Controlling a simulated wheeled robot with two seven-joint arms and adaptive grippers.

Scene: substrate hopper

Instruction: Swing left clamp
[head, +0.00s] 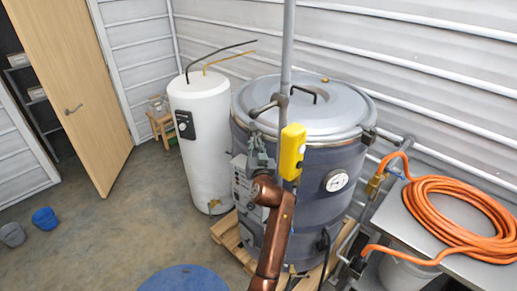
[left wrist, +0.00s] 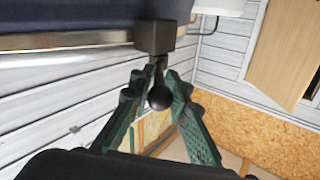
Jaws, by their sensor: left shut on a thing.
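My left gripper (head: 257,143), at the end of my copper-coloured arm, is at the near left side of the large grey kettle (head: 322,215), just below its lid rim. In the left wrist view my left gripper (left wrist: 153,80) has its green fingers on both sides of the left clamp (left wrist: 155,36). The clamp is a dark block on the metal rim band with a short lever ending in a black ball knob (left wrist: 159,98). The fingers are shut on this lever. In the head view the gripper mostly hides the clamp. My right gripper is not in view.
A grey pole with a yellow box (head: 292,152) stands just right of the gripper. A white tank (head: 203,140) is left of the kettle. An orange hose (head: 440,205) lies coiled on a metal table at right. Open floor is at left.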

